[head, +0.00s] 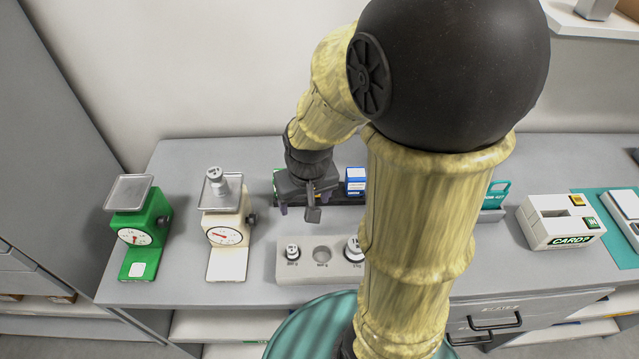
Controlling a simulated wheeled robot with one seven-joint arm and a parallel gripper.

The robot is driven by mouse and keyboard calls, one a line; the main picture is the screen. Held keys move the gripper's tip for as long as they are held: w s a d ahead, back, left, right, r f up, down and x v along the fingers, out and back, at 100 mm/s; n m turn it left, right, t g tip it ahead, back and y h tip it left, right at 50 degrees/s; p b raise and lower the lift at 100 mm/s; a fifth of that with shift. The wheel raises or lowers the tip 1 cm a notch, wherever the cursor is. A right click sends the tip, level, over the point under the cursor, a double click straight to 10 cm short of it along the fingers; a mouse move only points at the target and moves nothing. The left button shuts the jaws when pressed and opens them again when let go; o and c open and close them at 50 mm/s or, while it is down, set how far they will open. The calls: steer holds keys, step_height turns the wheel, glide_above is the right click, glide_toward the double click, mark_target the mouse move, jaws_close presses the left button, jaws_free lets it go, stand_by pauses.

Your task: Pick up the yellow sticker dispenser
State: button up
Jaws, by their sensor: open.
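I cannot make out a yellow sticker dispenser in the head view; my arm covers part of the table's back and middle. My gripper (299,211) is open and points down over the back of the table, above the weight block and in front of a dark rack (325,198). Nothing shows between its fingers. A blue and white box (355,181) stands in the rack just right of the gripper. A green item (277,182) shows partly at its left, mostly hidden by the gripper.
A green scale (139,235) and a cream scale (226,235), with a weight on its pan, stand at left. A weight block (288,267) lies in front. A cream card box (560,222) and teal item (499,190) stand right. Bare table lies around the cream scale.

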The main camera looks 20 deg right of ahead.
steer(key=w+d+r+m+g+p, duration=0.1)
steer(key=w+d+r+m+p, duration=0.1)
steer(key=w, duration=0.4)
steer(key=w+d+r+m+g+p, duration=0.1)
steer(key=w+d+r+p, duration=0.3)
steer(key=w+d+r, duration=0.1)
steer(key=shift+w+d+m, duration=0.4)
steer(key=shift+w+d, duration=0.25)
steer(key=shift+d, duration=0.3)
steer(key=shift+s+r, duration=0.1)
steer(key=shift+r, duration=0.05)
step_height(320, 180, down, 12)
steer(key=p, duration=0.3)
steer(key=shift+w+f+p, duration=0.15)
steer(key=shift+f+p, duration=0.55)
steer(key=shift+f, duration=0.7)
steer(key=shift+w+f+p, duration=0.15)
steer(key=shift+f+p, duration=0.55)
steer(key=shift+f, duration=0.65)
